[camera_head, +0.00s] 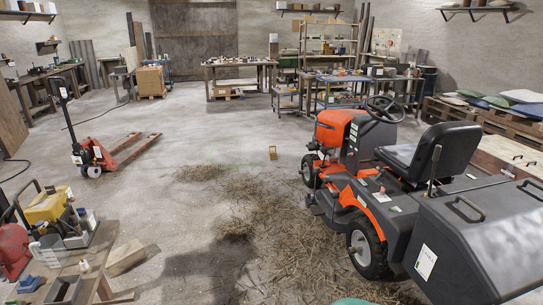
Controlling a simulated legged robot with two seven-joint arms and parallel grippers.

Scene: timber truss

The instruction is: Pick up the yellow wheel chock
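A small yellow object (272,153), which looks like the wheel chock, stands on the concrete floor near the middle of the view. It is to the left of the orange riding mower's front wheel and apart from it. It is too small to make out its exact shape. Neither of my grippers is in view.
The orange mower (338,130) with a dark rear box (470,240) fills the right. Straw (250,195) lies on the floor in front. A red pallet jack (95,150) stands left. A cluttered workbench (85,262) is at lower left. The floor around the yellow object is clear.

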